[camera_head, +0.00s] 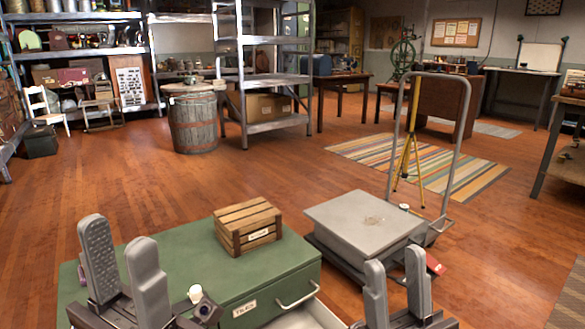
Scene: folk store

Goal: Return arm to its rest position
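My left gripper (119,246) is at the lower left in the head view, in front of the green cabinet top. Its two grey fingers point up and stand apart with nothing between them. My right gripper (396,270) is at the bottom right of centre, in front of the grey platform cart. Its fingers also point up, with an empty gap between them. Most of both arms is below the picture's edge and hidden.
A green cabinet (165,253) with a partly open drawer (305,316) stands close in front. A slatted wooden crate (247,226) sits on it. A grey cart (365,222) with a tall handle stands at its right. Wooden floor (250,175) behind is clear.

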